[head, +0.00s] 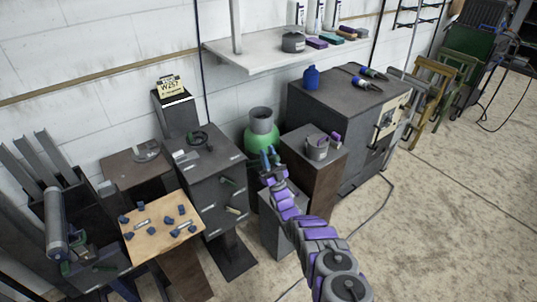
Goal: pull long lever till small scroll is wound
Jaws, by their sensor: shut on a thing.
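My gripper (269,158) is at the end of my purple and grey arm, near the middle of the picture. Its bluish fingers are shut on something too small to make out. It shows in front of a green rounded vessel (254,140) and right of a dark cabinet (215,190). Small handles (235,210) stick out of the cabinet's front. I cannot pick out the long lever or the small scroll for certain. A grey cylinder (57,222) stands at the far left.
A wooden board (150,232) with small blue pieces stands at lower left. A brown box (310,175) with a pot is right of my gripper, before a large dark cabinet (340,120). A cable (375,207) lies on the floor, which is mostly clear at right.

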